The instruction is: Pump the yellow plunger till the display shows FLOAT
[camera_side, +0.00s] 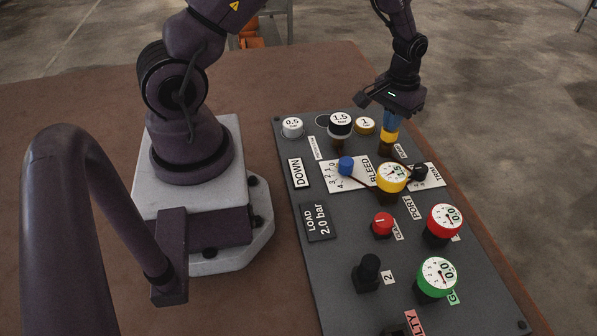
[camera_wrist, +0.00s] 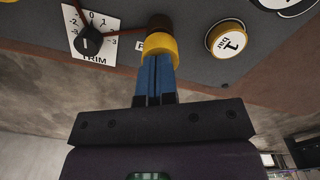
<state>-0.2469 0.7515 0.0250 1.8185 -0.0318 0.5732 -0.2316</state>
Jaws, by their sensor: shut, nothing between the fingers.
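The yellow plunger (camera_side: 389,137) stands on a dark brown stem near the panel's far right edge. In the wrist view its yellow cap (camera_wrist: 160,47) is right at my fingertips. My gripper (camera_side: 390,120) has its blue fingers shut together, pointing down onto the cap. The fingers also show in the wrist view (camera_wrist: 155,70). The tips seem to meet the cap's top; I cannot tell whether they press on it. A white display plate (camera_side: 295,173) at the panel's left reads DOWN. A dark plate (camera_side: 318,221) below it reads LOAD 2.0 bar.
Around the plunger stand a yellow gauge (camera_side: 393,176), a black TRIM knob (camera_side: 420,171) and a blue BLEED knob (camera_side: 346,164). Nearer are a red knob (camera_side: 382,222), red gauge (camera_side: 445,218), green gauge (camera_side: 437,274) and black lever (camera_side: 369,268). Round weights (camera_side: 340,122) line the far edge.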

